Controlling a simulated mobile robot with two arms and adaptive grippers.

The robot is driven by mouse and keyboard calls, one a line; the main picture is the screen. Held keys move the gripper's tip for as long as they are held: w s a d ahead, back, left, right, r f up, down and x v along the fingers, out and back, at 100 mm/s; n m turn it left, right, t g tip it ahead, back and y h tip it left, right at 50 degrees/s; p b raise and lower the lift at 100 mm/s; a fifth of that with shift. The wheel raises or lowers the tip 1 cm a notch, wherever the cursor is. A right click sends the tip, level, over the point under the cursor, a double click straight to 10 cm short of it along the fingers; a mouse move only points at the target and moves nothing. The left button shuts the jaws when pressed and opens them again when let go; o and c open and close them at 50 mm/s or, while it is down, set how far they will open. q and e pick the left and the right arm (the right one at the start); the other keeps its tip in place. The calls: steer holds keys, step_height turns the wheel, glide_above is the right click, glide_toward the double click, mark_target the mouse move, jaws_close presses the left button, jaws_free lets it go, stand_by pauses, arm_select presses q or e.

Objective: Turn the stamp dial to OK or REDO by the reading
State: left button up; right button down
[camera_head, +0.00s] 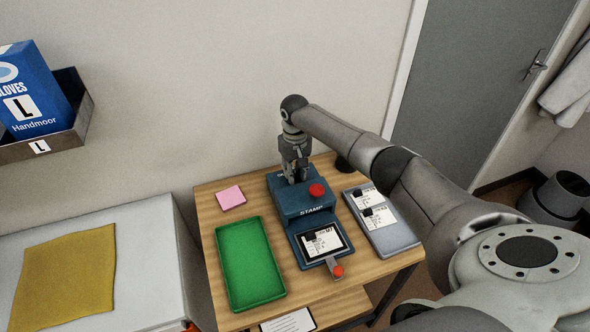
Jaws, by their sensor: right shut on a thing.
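The blue stamp machine (304,203) stands on the wooden table, with "STAMP" lettering and a red button (317,190) on top. A white card (323,242) lies in its front bay; its print is too small to read. My right gripper (295,178) points down at the back top of the machine, shut on the stamp dial. The fingers hide the dial, so its setting cannot be told. A small lever with a red knob (338,271) sticks out at the machine's front. My left gripper is out of view.
A green tray (250,262) lies left of the machine, with a pink note pad (230,198) behind it. A grey tray (394,235) with white cards is at right, under my right arm. A white-topped bench with a yellow cloth (66,277) stands at left.

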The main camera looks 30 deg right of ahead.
mark_target(295, 173)
steer(key=shift+n, duration=0.4)
steer(key=c, duration=1.5)
jaws_free()
steer(key=shift+r, duration=0.15)
step_height(295, 173, up, 12)
steer(key=shift+f, duration=0.1)
